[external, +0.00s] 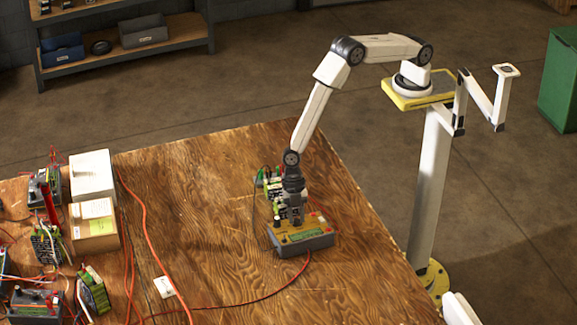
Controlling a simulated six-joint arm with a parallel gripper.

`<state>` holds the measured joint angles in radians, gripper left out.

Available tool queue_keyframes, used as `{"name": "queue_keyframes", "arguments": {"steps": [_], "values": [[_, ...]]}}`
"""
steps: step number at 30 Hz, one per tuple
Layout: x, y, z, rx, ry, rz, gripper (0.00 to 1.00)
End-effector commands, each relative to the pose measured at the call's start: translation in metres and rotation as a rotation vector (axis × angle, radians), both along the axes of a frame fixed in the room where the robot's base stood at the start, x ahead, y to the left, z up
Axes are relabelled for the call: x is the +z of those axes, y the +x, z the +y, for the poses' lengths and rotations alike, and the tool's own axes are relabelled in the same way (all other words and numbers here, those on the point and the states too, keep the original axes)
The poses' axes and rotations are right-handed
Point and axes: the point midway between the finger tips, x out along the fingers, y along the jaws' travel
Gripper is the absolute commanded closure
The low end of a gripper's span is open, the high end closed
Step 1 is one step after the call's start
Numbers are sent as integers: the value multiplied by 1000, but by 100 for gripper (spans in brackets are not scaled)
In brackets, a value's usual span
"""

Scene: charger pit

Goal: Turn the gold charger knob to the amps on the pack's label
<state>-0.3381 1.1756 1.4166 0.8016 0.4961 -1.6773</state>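The charger (316,243) is a grey box with a yellowish top and a green panel, near the right part of the wooden table. My gripper (295,218) points down over the back of the charger's top. Its fingers are dark and small here, and I cannot tell whether they are open or shut, or whether they touch anything. The gold knob cannot be made out; the gripper may hide it. A green and black pack (271,184) with wires stands just behind the charger, partly hidden by my gripper. Its label is too small to read.
An orange cable (143,225) crosses the table, and a red lead (270,294) runs to the charger. A white card (164,287) lies in front. The table's middle is clear.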

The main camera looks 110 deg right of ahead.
Motion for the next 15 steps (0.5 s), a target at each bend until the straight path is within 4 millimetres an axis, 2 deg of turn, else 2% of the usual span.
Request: {"name": "queue_keyframes", "arguments": {"steps": [1, 2, 15], "values": [[0, 0, 0, 0, 0, 1, 90], [0, 0, 0, 0, 0, 1, 100], [0, -1, 0, -36, 0, 8, 100]]}}
